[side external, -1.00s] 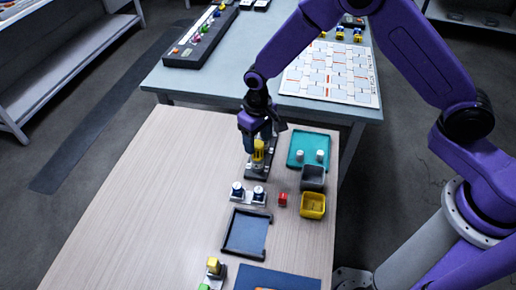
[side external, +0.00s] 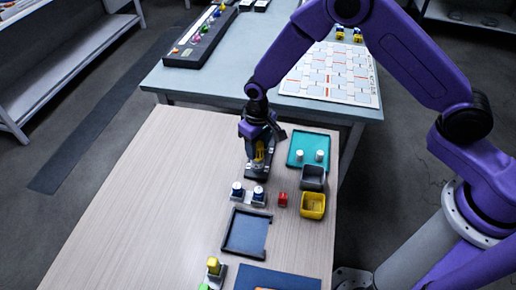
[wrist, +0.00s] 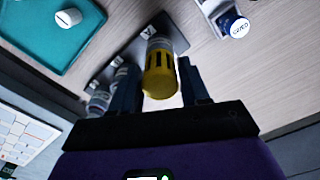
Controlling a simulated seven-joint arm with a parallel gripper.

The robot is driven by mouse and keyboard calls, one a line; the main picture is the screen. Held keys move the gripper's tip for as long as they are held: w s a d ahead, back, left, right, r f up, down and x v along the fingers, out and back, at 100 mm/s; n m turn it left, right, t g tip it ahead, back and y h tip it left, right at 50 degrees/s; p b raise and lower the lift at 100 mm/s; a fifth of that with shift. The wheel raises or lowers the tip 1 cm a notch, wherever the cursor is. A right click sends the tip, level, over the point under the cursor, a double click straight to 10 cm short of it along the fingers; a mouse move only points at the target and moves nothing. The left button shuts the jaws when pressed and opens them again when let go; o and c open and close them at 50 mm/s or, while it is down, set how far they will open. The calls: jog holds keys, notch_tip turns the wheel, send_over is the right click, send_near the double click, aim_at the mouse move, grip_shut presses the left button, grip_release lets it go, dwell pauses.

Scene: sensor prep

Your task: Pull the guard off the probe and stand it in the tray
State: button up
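The yellow slotted guard (wrist: 160,76) sits on the probe (wrist: 160,44), whose pale body shows beyond it in the wrist view. The probe stands on a dark rack (side external: 258,173). My gripper (side external: 259,152) is low over the rack, pointing down. In the wrist view its two dark fingers (wrist: 160,84) stand on either side of the guard; they look open around it, with contact hard to make out. A teal tray (side external: 296,160) lies right of the rack with two white caps standing in it; part of it shows in the wrist view (wrist: 40,45).
A grey bin (side external: 313,177) and a yellow bin (side external: 313,205) stand below the teal tray, beside a red block (side external: 282,199). A holder with two blue-and-white pieces (side external: 248,195) is near the rack. A dark shallow tray (side external: 246,233) is nearer. The table's left is clear.

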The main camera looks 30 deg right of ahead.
aim_at(258, 144)
jog(key=c, duration=0.3)
jog(key=shift+r, duration=1.25)
dwell(1.0)
jog(key=shift+r, duration=2.7)
